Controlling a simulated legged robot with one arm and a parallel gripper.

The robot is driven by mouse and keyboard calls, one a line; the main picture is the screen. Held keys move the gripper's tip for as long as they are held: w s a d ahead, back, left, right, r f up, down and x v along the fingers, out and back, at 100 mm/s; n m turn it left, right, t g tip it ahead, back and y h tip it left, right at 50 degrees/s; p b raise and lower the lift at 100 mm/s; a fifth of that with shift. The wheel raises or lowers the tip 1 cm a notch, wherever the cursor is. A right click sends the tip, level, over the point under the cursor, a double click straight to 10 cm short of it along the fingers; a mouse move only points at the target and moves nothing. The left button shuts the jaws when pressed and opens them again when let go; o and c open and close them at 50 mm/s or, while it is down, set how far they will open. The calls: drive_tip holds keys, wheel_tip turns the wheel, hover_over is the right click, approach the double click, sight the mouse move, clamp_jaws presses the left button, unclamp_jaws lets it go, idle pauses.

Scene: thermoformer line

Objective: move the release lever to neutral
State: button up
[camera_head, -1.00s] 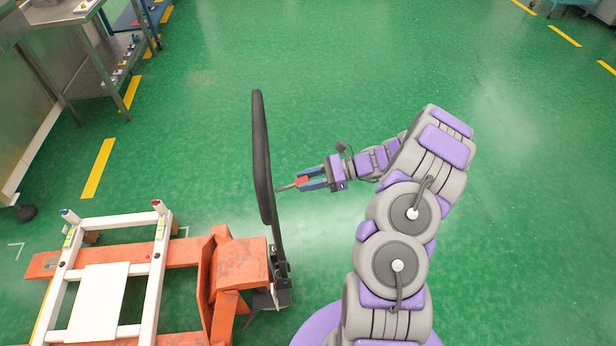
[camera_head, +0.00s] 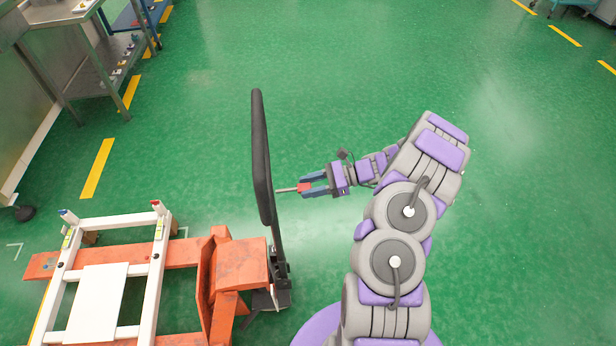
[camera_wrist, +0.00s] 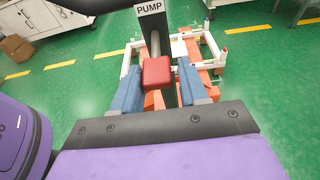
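The release lever shows in the head view as a thin grey rod (camera_head: 286,190) with a red knob (camera_head: 304,187), sticking out to the right from the black pump handle (camera_head: 262,160). My gripper (camera_head: 309,186) points left at the knob, its blue fingers spread around it. In the wrist view the red knob (camera_wrist: 157,72) sits between the two blue fingers of my gripper (camera_wrist: 160,78). It is close to or touching the left finger, and a gap shows at the right finger.
The handle rises from an orange pallet truck (camera_head: 240,262) carrying a white frame (camera_head: 100,275). A "PUMP" label (camera_wrist: 149,7) is on the handle in the wrist view. A steel table (camera_head: 60,12) stands at the upper left. The green floor is clear beyond the handle.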

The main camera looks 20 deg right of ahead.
drive_tip(key=o, duration=0.3)
drive_tip(key=shift+o, duration=0.2)
drive_tip(key=shift+r, duration=0.1)
drive_tip(key=shift+s+d+r+p, duration=0.2)
drive_tip(key=shift+d+p, duration=0.2)
drive_tip(key=shift+d, duration=0.1)
drive_tip(key=shift+p+v, duration=1.2)
drive_tip(key=shift+v, duration=1.7)
drive_tip(key=shift+d, duration=0.1)
